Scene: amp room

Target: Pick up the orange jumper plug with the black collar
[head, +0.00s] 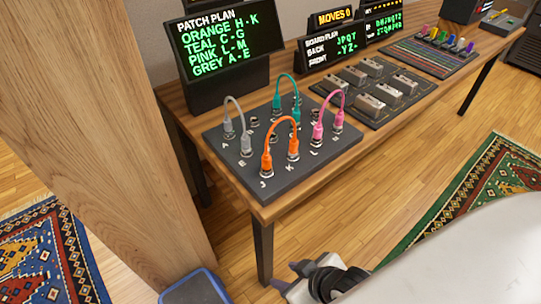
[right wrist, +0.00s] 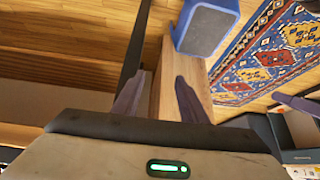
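The orange jumper (head: 279,122) arches between two sockets at the front of the dark patch board (head: 232,167). Its two upright orange plugs stand near the labels J and K. The front plug (head: 266,163) is by J and the other plug (head: 293,149) is to its right. Dark rings show at the plug bases, but I cannot tell a collar clearly. My right gripper (head: 291,275) is low in front of the table, well apart from the jumper. It is open and empty, with its two fingers (right wrist: 160,98) spread in the right wrist view. My left gripper is not in view.
Grey (head: 236,118), teal (head: 290,88) and pink (head: 330,110) jumpers stand close by on the board. A patch plan screen (head: 217,45) is behind it. A wooden post (head: 100,120) rises at left. A blue-trimmed box (head: 195,288) stands on the floor.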

